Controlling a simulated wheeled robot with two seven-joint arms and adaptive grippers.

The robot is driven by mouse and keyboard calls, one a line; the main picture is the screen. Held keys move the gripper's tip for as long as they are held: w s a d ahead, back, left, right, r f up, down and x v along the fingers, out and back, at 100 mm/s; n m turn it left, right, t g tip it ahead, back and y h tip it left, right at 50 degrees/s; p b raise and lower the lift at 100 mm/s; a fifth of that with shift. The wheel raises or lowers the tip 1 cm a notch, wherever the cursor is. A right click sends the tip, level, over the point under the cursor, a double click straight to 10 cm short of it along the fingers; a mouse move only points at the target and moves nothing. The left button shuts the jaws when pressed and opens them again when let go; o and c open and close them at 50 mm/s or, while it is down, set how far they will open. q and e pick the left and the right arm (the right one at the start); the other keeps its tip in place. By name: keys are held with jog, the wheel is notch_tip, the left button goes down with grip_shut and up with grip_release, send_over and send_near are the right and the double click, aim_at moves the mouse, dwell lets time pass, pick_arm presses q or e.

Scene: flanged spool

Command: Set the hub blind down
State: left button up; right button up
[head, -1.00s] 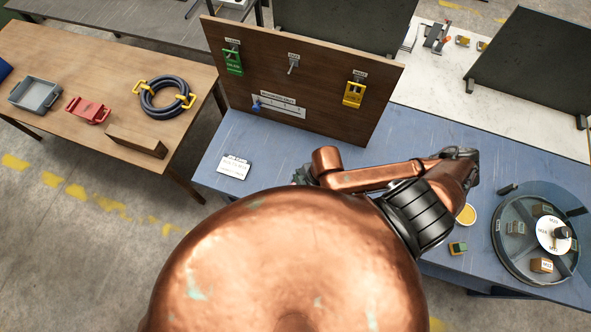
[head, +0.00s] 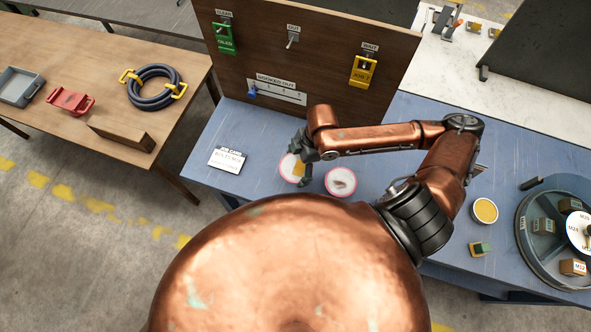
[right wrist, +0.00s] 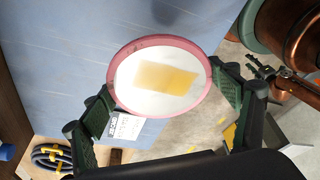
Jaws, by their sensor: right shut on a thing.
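The hub blind appears to be a round white disc (head: 287,172) with a pink rim and a yellow patch on its face. My right gripper (head: 303,167) is shut on it over the blue bench. In the right wrist view the disc (right wrist: 150,85) sits between the two dark green fingers, tilted, with its rim toward them. A second pink-rimmed white disc (head: 341,181) with a brownish mark shows just right of the gripper; I cannot tell how it is supported.
A job card (head: 228,160) lies left of the gripper on the blue bench (head: 262,125). A wooden board (head: 310,60) with lock tags stands behind. A yellow-filled round dish (head: 485,210), a small green-yellow block (head: 480,249) and a dark round flange (head: 535,255) are at the right.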

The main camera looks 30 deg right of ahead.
aim_at(296, 167)
jog(key=shift+w+d+f, duration=0.25)
jog(key=shift+w+f, duration=0.4)
jog(key=shift+f, duration=0.05)
jog(key=shift+w+d+f, duration=0.25)
jog(key=shift+w+f, duration=0.35)
jog(key=shift+f, duration=1.75)
jog(key=shift+w, duration=0.1)
jog(key=o, duration=2.1)
jog(key=shift+f, duration=0.15)
jog(key=p+v, duration=0.1)
jog(key=v, duration=1.1)
jog(key=shift+d, duration=0.15)
